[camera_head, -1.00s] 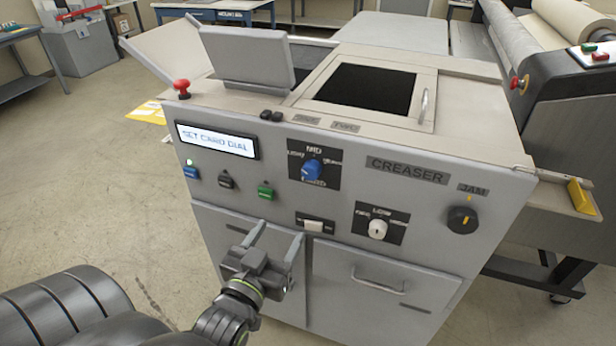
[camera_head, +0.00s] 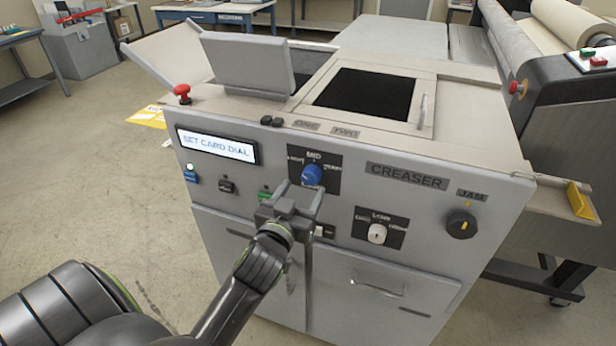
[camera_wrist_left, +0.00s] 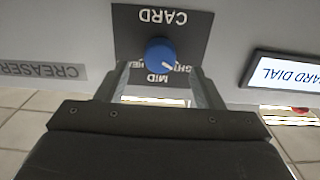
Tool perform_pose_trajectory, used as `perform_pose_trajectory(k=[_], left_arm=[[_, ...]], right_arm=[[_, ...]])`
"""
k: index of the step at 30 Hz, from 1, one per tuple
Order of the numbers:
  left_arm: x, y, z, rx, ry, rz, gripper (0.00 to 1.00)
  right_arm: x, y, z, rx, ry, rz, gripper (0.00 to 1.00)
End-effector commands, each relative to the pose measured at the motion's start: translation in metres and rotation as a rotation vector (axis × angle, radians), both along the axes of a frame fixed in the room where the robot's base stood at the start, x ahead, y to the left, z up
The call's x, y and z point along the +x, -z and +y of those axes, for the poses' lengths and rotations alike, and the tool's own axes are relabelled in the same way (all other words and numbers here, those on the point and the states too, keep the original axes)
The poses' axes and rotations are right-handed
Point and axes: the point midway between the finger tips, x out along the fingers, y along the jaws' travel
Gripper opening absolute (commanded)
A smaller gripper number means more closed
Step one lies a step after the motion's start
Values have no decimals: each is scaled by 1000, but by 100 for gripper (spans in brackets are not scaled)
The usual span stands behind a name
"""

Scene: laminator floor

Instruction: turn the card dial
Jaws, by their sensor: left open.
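The card dial is a blue knob (camera_head: 312,175) on a dark plate on the creaser's (camera_head: 350,215) front panel. The top label reads MID. My left gripper (camera_head: 303,189) is open just in front of the knob, its fingers hiding the plate's lower part. In the left wrist view, where the picture is upside down, the knob (camera_wrist_left: 160,54) sits ahead of and between the two open fingertips (camera_wrist_left: 160,72), and the plate reads CARD. A white mark shows on the knob's edge. I cannot tell whether a finger touches it. My right gripper is not in view.
The display (camera_head: 217,145) reads SET CARD DIAL. A white knob (camera_head: 377,233) and a black jam knob (camera_head: 461,224) are to the right. Small buttons (camera_head: 227,186) are to the left. A red stop button (camera_head: 182,93) stands on the top left corner.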

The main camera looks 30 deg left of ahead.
Motion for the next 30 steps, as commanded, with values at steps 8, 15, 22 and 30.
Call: perform_pose_trajectory(k=[8,15,22,30], left_arm=[[37,-1,9,0,0,0,61],[44,0,11,0,-1,1,61],[44,0,11,0,0,0,56],[44,0,11,-1,0,0,21]], right_arm=[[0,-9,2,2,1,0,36],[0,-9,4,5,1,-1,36],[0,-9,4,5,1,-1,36],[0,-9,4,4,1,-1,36]])
